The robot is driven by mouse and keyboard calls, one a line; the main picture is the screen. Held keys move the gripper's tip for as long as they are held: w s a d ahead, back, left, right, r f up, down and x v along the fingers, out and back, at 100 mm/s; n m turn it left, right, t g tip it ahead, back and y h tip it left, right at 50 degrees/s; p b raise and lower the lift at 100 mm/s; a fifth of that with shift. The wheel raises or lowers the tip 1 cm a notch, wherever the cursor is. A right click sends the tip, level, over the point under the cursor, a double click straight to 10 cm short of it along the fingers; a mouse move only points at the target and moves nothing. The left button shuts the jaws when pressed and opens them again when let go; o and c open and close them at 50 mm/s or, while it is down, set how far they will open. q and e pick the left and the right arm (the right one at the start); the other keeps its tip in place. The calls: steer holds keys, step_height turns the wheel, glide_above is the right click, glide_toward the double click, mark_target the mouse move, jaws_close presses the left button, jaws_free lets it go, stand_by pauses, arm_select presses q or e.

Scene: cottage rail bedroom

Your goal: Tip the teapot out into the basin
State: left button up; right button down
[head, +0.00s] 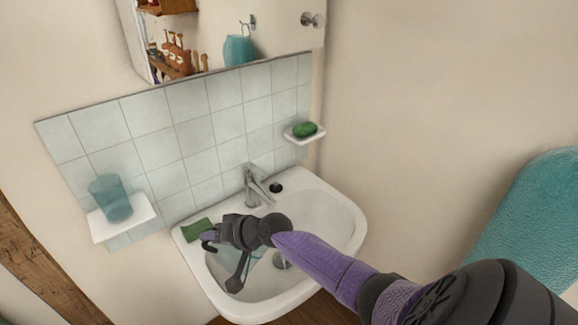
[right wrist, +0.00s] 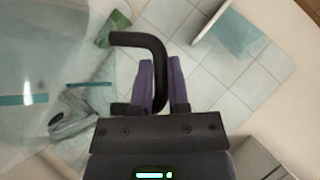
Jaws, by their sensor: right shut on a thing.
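The white basin (head: 345,222) is on the tiled wall in the head view. My right gripper (head: 222,235) is over its left side. In the right wrist view its two purple fingers (right wrist: 162,75) are shut on the black bent handle (right wrist: 142,40) of the teapot. The teapot's clear glass body (right wrist: 40,75) fills the left of that view. In the head view the teapot (head: 219,268) is mostly hidden behind my gripper, over the bowl. Its exact tilt and any contents cannot be made out. My left gripper is not in view.
A chrome tap (head: 252,186) stands at the basin's back. A green sponge (head: 197,230) lies on the left rim. A teal cup (head: 112,198) stands on a left wall shelf, and green soap (head: 305,129) on a right one. A mirror cabinet hangs above.

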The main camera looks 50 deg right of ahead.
steer(key=shift+d+r, duration=0.15)
steer(key=shift+d+r, duration=0.1)
steer(key=shift+r, duration=0.05)
stand_by(0.4)
steer(key=shift+d+r+y+b, duration=0.15)
steer(key=shift+r+y+b, duration=0.05)
steer(key=shift+y+b, duration=0.15)
steer(key=shift+d+r, duration=0.1)
steer(key=shift+s+d+r+m+t+b, duration=0.15)
steer(key=shift+d+r+m+t+b, duration=0.15)
steer(key=shift+d+r+b, duration=0.1)
steer(key=shift+d+r+y, duration=0.1)
steer(key=shift+r+y, duration=0.05)
steer(key=shift+y, duration=0.1)
steer(key=shift+d+r+b, duration=0.25)
steer(key=shift+b, duration=0.15)
steer(key=shift+s+d+r+m+t+y+b, duration=0.15)
steer(key=shift+d+r+m+y+b, duration=0.1)
steer(key=shift+d+r+b, duration=0.15)
steer(key=shift+s+d+r+m+t+y+b, duration=0.15)
steer(key=shift+d+r+m+y+b, duration=0.1)
steer(key=shift+d+b, duration=0.15)
